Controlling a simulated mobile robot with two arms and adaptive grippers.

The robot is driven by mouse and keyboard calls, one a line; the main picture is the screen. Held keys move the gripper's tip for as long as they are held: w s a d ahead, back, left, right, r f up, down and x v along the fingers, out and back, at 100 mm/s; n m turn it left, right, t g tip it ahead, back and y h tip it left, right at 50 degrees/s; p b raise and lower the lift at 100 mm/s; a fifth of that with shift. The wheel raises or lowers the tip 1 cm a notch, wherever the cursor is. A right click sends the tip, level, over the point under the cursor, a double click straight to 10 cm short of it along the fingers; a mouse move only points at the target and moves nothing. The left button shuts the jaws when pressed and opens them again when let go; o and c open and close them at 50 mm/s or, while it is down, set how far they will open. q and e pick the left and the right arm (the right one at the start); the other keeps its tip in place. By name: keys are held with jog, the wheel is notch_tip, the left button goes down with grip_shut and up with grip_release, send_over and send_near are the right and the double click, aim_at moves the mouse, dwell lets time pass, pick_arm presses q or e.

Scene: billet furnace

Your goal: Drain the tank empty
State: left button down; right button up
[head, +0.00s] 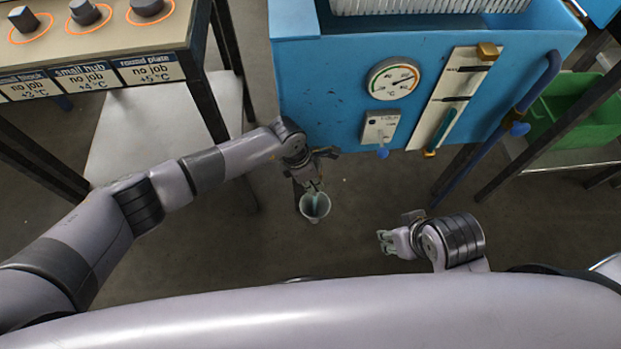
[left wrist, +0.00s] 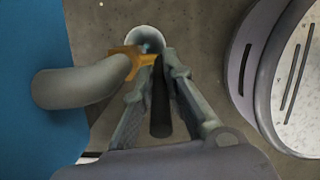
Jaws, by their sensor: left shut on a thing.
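The blue tank (head: 325,85) stands at the upper middle of the head view, with a round dial gauge (head: 393,79) on its front. In the left wrist view, a grey bent pipe (left wrist: 75,87) comes out of the tank's blue wall (left wrist: 30,140). An orange-yellow lever (left wrist: 133,62) is at the pipe's end. My left gripper (head: 313,186) is below the tank's left corner. Its fingers (left wrist: 162,62) are closed together at the lever. A pale round funnel-like opening (head: 314,206) lies just below it. My right gripper (head: 384,241) is low and apart from the tank; its finger gap is unclear.
A labelled bench (head: 90,60) stands at the left. A green bin (head: 575,108) is at the right. Open floor (head: 360,190) lies between.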

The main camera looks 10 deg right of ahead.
pick_arm(q)
jog(key=shift+s+d+y, duration=0.15)
jog(key=shift+d+y, duration=0.15)
jog(key=shift+y, duration=0.2)
jog(key=c, duration=1.6)
grip_release()
jog(key=shift+c, duration=0.2)
jog(key=shift+w+a, duration=0.1)
jog(key=shift+w, duration=0.1)
jog(key=shift+a, duration=0.1)
